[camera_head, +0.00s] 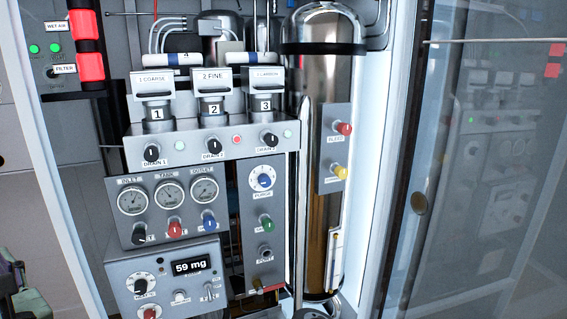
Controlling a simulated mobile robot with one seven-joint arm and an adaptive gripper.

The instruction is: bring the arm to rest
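My gripper cannot be made out in the head view. A green-grey and black shape (28,300) is cut off at the lower left edge, and I cannot tell what it is. The fill panel fills the middle, with three filter housings numbered 1 to 3 on a grey block (190,146), drain knobs below them, and a gauge plate (172,209) with three dials.
A tall shiny cylinder (318,220) stands right of the panel, with red and yellow knobs (341,150) on a side plate. A white frame and a glass door (490,190) bound the right side. A box with green lights and red blocks (88,52) is at upper left.

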